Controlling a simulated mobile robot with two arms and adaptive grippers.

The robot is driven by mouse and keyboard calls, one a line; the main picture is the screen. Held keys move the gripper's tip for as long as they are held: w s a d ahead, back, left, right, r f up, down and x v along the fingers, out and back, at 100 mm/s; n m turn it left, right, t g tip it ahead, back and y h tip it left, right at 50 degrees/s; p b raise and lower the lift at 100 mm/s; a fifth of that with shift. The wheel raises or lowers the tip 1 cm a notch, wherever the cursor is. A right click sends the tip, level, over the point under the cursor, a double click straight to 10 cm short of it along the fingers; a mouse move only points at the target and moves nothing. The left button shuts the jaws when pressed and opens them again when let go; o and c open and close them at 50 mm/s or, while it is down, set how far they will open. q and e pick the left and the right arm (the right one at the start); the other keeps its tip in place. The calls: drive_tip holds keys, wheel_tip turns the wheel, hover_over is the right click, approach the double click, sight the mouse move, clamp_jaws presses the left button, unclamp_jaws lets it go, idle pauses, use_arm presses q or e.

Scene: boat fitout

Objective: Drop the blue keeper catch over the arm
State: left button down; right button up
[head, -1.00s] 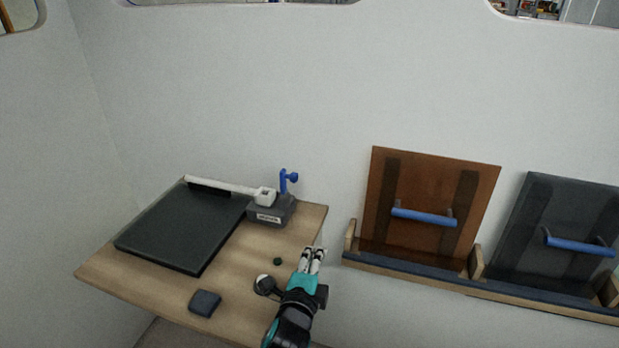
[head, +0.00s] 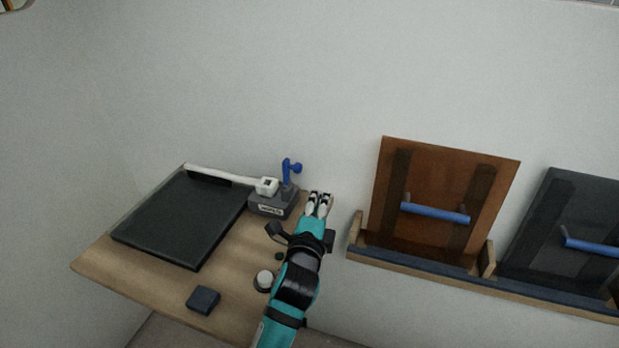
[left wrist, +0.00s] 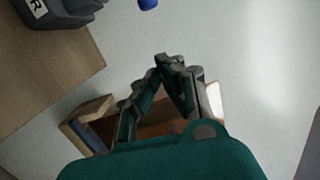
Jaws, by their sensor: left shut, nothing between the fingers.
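The blue keeper catch (head: 290,171) stands upright on the grey block (head: 272,203) at the back right of the wooden table. The white arm (head: 225,178) lies along the back of the dark panel, its squared end (head: 266,186) resting at the block, just left of the catch. My left gripper (head: 320,197) is shut and empty, to the right of the block and apart from the catch. In the left wrist view its fingertips (left wrist: 170,62) meet; a blue tip of the catch (left wrist: 147,4) shows at the top edge. My right gripper is not in view.
A dark flat panel (head: 180,220) covers the left of the table (head: 225,290). A dark blue pad (head: 203,299) and a white-topped round piece (head: 264,280) lie near the front. A rack (head: 400,263) on the right holds brown (head: 440,180) and dark (head: 565,215) boards with blue handles.

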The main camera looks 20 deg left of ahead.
use_arm(q)
drive_tip(key=w+a+p, duration=0.2)
drive_tip(key=w+a, duration=0.2)
drive_tip(key=w, duration=0.2)
drive_tip(key=shift+w+a, duration=0.2)
drive_tip(key=shift+w, duration=0.05)
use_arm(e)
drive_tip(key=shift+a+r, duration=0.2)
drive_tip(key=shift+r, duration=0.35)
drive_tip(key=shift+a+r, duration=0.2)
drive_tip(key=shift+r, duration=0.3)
use_arm(q)
drive_tip(key=shift+r, duration=0.15)
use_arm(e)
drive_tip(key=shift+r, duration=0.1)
use_arm(q)
drive_tip(key=shift+a+r+n+p, duration=0.2)
drive_tip(key=shift+r+n+p, duration=0.05)
drive_tip(key=shift+n+p, duration=0.2)
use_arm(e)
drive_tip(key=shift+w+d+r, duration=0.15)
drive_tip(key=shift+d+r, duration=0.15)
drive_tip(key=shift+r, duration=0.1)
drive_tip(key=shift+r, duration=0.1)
